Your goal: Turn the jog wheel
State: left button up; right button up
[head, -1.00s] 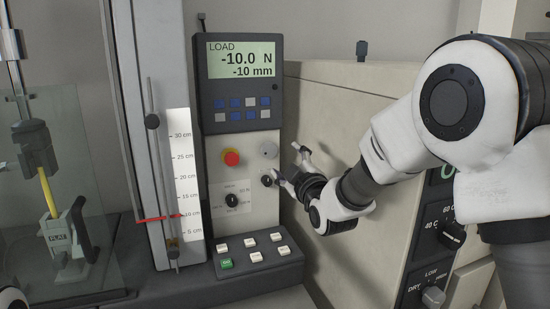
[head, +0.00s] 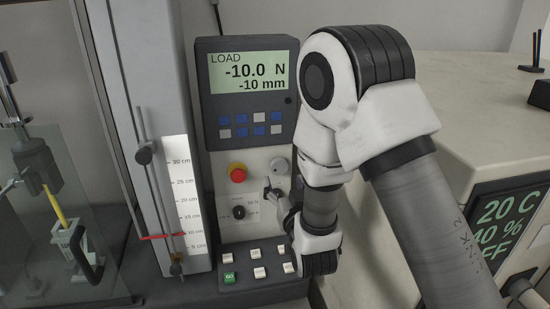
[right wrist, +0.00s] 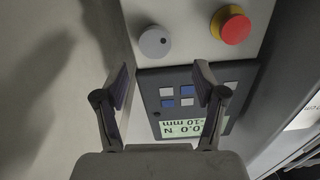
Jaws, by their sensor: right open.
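The jog wheel (head: 278,166) is the small round grey knob on the control panel, right of the red button. In the right wrist view the wheel (right wrist: 154,42) shows a dark dot near its rim. My right gripper (head: 270,187) is in front of the panel just below the wheel, partly hidden by my arm. In the right wrist view its two fingers (right wrist: 162,86) are spread with nothing between them, and the wheel appears beyond the tips, apart from them.
The red stop button (head: 237,173) is beside the wheel. A black selector knob (head: 239,212) and several push keys (head: 257,253) lie below. The display (head: 248,70) reads -10.0 N and -10 mm. A beige cabinet (head: 462,95) is close on the right.

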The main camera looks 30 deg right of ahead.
aim_at(280, 169)
jog(key=x, duration=0.2)
jog(key=p+x, duration=0.1)
jog(key=x, duration=0.1)
jog(key=d+p+x, duration=0.1)
jog(key=x, duration=0.2)
jog(key=shift+s+f, duration=0.15)
jog(key=shift+f, duration=0.15)
jog(key=shift+a, duration=0.15)
jog(key=shift+a+r, duration=0.1)
jog(key=shift+a, duration=0.1)
jog(key=shift+d, duration=0.15)
jog(key=c, duration=1.1)
jog(key=shift+n+b, duration=0.35)
jog(key=shift+n, duration=0.35)
jog(key=shift+c, duration=0.2)
jog(key=o, duration=1.1)
jog(key=shift+o, duration=0.2)
